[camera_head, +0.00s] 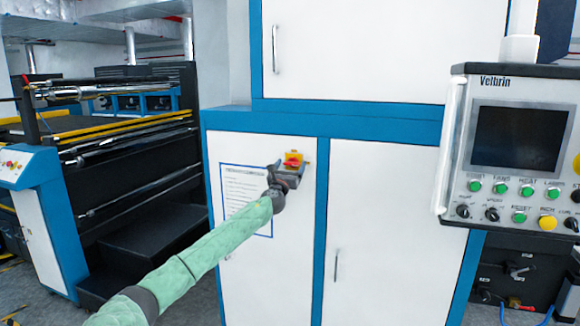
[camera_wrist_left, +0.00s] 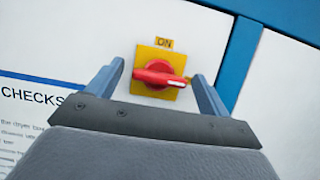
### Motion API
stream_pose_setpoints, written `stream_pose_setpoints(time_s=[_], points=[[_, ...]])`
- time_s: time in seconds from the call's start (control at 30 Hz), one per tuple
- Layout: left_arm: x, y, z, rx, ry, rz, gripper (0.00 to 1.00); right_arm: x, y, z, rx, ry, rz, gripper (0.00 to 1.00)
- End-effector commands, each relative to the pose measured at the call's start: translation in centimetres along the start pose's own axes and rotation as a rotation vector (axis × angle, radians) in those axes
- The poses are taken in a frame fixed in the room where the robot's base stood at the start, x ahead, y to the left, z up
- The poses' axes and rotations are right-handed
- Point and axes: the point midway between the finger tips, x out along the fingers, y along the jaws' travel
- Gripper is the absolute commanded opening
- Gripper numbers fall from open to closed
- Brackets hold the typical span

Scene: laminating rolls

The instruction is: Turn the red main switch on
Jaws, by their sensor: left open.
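The red main switch (camera_head: 293,161) sits on a yellow plate on the white cabinet door. In the left wrist view the left gripper (camera_wrist_left: 160,70) is open, one finger on each side of the yellow plate. Whether the fingers touch anything cannot be told. My right gripper is not in view.
A printed checks sheet (camera_head: 232,185) is on the door left of the switch. A control panel (camera_head: 510,150) with a screen and buttons stands at the right. A roller machine (camera_head: 130,150) is at the left. A door handle (camera_head: 336,265) is below right.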

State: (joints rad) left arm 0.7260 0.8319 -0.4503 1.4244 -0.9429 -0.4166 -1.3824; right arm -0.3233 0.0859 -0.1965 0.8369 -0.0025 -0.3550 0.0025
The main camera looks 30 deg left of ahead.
Motion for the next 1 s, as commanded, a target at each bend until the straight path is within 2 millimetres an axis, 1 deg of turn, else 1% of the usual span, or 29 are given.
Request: stream_pose_setpoints(time_s=[0.1,0.13,0.27,0.3,0.33,0.37,0.57,0.77,0.87,1.0], points=[[0.0,0.0,0.0,0.0,0.0,0.0,0.8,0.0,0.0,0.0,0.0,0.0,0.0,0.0],[0.0,0.0,0.0,0.0,0.0,0.0,0.78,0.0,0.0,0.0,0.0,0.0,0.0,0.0],[0.0,0.0,0.0,0.0,0.0,0.0,0.53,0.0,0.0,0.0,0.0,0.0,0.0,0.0],[0.0,0.0,0.0,0.0,0.0,0.0,0.45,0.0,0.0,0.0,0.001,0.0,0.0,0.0],[0.0,0.0,0.0,0.0,0.0,0.0,0.39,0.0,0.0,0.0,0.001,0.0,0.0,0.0],[0.0,0.0,0.0,0.0,0.0,0.0,0.35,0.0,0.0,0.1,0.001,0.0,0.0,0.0],[-0.1,0.0,0.0,-0.01,0.0,0.004,0.35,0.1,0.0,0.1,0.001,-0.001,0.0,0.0],[-0.1,-0.1,-0.1,-0.069,0.0,0.028,0.35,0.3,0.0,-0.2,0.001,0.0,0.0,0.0],[-0.1,-0.2,-0.2,-0.126,0.0,0.05,0.35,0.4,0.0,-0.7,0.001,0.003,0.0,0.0],[-0.1,-0.2,-0.2,-0.228,0.0,0.093,0.35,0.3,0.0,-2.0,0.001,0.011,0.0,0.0]])
